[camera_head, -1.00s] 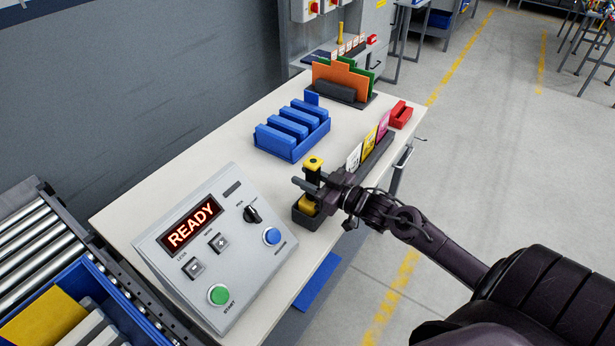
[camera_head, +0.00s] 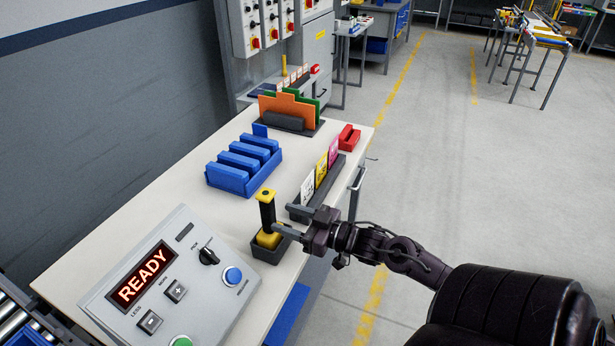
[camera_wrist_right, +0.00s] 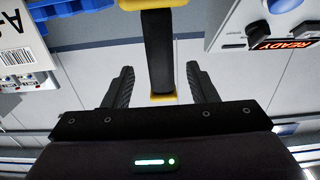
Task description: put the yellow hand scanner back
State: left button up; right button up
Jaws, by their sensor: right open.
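The yellow hand scanner (camera_head: 267,210) stands upright, with a black grip and a yellow top. Its yellow lower end sits in a small dark holder (camera_head: 267,268) at the bench's front edge, beside the control box. My right gripper (camera_head: 290,222) is open just right of the scanner's grip and appears clear of it. In the right wrist view the black grip (camera_wrist_right: 158,55) shows between the two spread fingers (camera_wrist_right: 160,75), with a gap on each side. My left gripper is not in view.
The grey control box (camera_head: 165,280) reading READY stands left of the holder. A card rack (camera_head: 330,187), a blue tray (camera_head: 238,183), a red box (camera_head: 348,137) and a folder stand (camera_head: 290,122) are farther back. Open floor lies to the right.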

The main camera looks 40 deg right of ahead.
jog(key=v, duration=0.5)
jog(key=s+d+f+m+g+h, duration=0.1)
jog(key=d+f+m+h, duration=0.15)
jog(key=f, duration=0.65)
jog(key=s+d+f+m+g+h, duration=0.1)
jog(key=s+d+f+m+h, duration=0.15)
jog(key=f, duration=0.65)
jog(key=s+f+g+h, duration=0.1)
jog(key=s+f+g, duration=0.15)
jog(key=f, duration=0.55)
jog(key=s+f+g+h, duration=0.15)
jog(key=s+f, duration=0.25)
jog(key=f, duration=0.4)
jog(key=s+a+f+n+g, duration=0.3)
jog(key=s+a+f+g, duration=0.6)
jog(key=s+a+f, duration=1)
jog(key=s+f, duration=0.1)
jog(key=s, duration=0.3)
jog(key=shift+a+f+g+y, duration=0.25)
jog(key=shift+f+g+y, duration=0.05)
jog(key=shift+f+y, duration=0.1)
